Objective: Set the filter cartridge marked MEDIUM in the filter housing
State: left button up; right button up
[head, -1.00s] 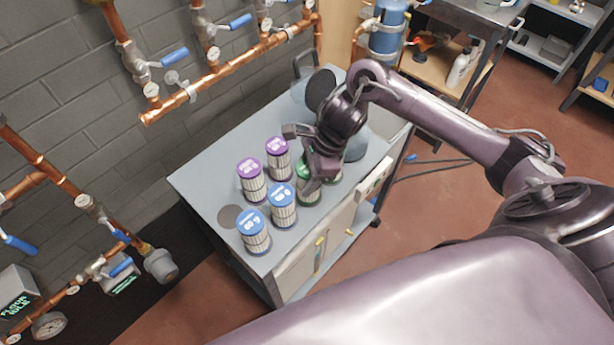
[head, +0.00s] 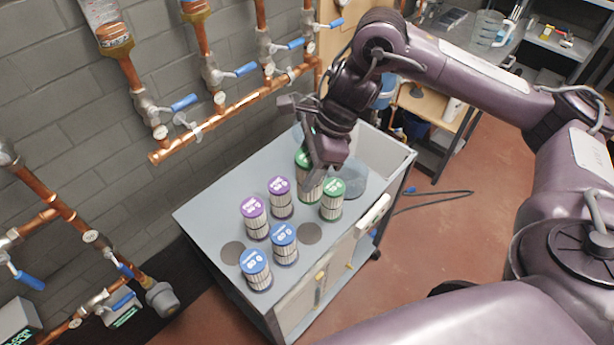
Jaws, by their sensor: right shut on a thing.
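My right gripper (head: 316,172) is shut on a green-capped filter cartridge (head: 305,166) and holds it upright above the cart top. The gripper hides part of it. A second green-capped cartridge (head: 332,202) stands just right of it. Two purple-capped cartridges (head: 254,220) (head: 280,200) and two blue-capped ones (head: 284,246) (head: 257,273) stand on the cart to the left. The cap words are too small to read, so I cannot tell which says MEDIUM. A blue vessel (head: 387,92) behind my arm is partly hidden; I cannot tell whether it is the filter housing. My left gripper is out of view.
Copper pipes (head: 235,105) with blue-handled valves run along the wall. A wooden bench stands behind.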

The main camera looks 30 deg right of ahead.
jog(key=shift+r+p, duration=0.3)
jog(key=shift+r, duration=0.95)
